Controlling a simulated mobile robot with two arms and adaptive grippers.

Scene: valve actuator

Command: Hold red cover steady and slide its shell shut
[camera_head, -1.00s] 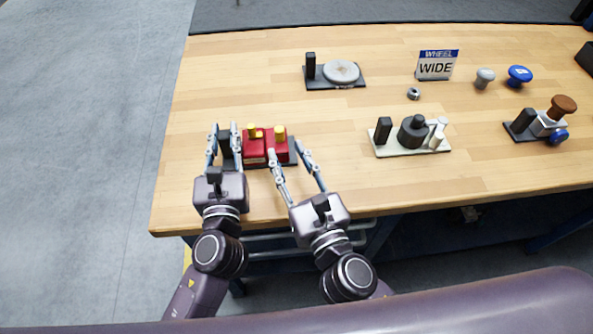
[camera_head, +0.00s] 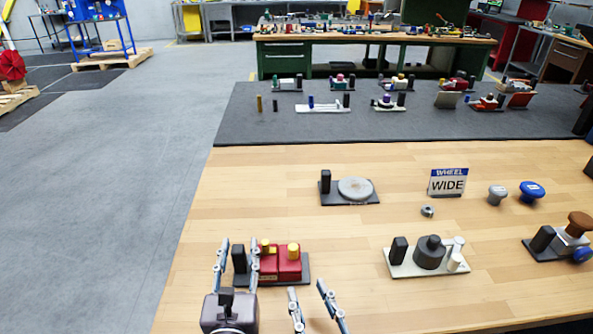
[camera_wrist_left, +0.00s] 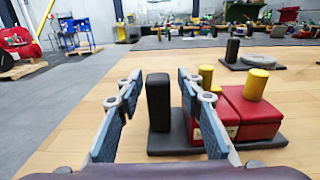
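The red cover (camera_head: 278,263) sits on a dark base plate (camera_head: 304,268) at the table's near left. It shows two red parts side by side, each with a yellow knob on top. A black post (camera_head: 240,258) stands at its left. In the left wrist view the post (camera_wrist_left: 158,100) shows between my left fingers, and the right finger overlaps the cover's (camera_wrist_left: 250,113) left part. My left gripper (camera_head: 237,242) is open; I cannot tell whether it touches anything. My right gripper (camera_head: 305,286) is open and empty, in front of the plate's right end.
A grey disc on a plate (camera_head: 355,189), a WHEEL WIDE sign (camera_head: 447,183), a nut (camera_head: 427,211) and a pale plate with black parts (camera_head: 429,257) stand to the right. Grey and blue knobs (camera_head: 532,191) lie further right. The wood behind the red cover is clear.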

